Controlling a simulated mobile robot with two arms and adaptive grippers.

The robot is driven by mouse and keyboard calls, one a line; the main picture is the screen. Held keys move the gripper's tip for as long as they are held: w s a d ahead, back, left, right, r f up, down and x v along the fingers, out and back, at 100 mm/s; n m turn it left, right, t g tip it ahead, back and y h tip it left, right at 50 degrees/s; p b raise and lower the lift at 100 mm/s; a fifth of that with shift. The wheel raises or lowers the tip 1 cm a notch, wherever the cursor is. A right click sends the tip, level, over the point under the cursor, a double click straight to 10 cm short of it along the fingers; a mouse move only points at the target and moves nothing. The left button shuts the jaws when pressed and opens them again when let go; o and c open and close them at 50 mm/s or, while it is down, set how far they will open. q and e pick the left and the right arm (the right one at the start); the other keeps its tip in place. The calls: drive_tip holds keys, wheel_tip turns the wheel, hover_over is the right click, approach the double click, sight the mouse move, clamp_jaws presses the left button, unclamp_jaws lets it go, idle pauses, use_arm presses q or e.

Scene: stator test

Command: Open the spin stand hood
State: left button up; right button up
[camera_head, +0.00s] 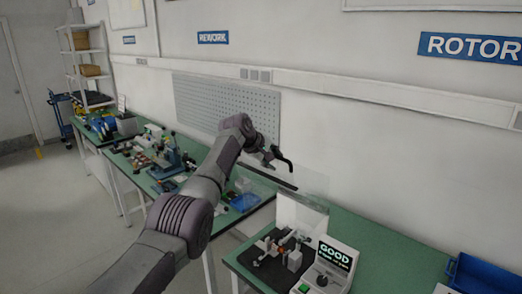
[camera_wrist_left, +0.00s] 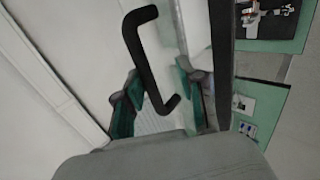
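The spin stand (camera_head: 268,262) is on the green bench at the lower right, with a dark base and small fixtures. Its clear hood (camera_head: 312,184) appears raised above it, with a dark edge strip; its exact angle is hard to tell. The hood's black bar handle (camera_head: 281,159) shows large in the left wrist view (camera_wrist_left: 143,55). My left gripper (camera_head: 262,152) is at the handle. In the wrist view its teal-padded fingers (camera_wrist_left: 160,75) are apart, one on each side of the handle, with visible gaps. My right gripper is not in view.
A tester with a lit GOOD display (camera_head: 334,257) stands right of the stand. A blue bin (camera_head: 482,275) is at the far right. Another green bench (camera_head: 150,180) with tools and a blue tray (camera_head: 245,202) lies left. The wall with a pegboard (camera_head: 228,105) is close behind.

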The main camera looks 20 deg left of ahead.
use_arm(q)
drive_tip(key=v, duration=1.1)
drive_tip(key=shift+s+d+f, duration=0.1)
drive_tip(key=shift+f, duration=0.05)
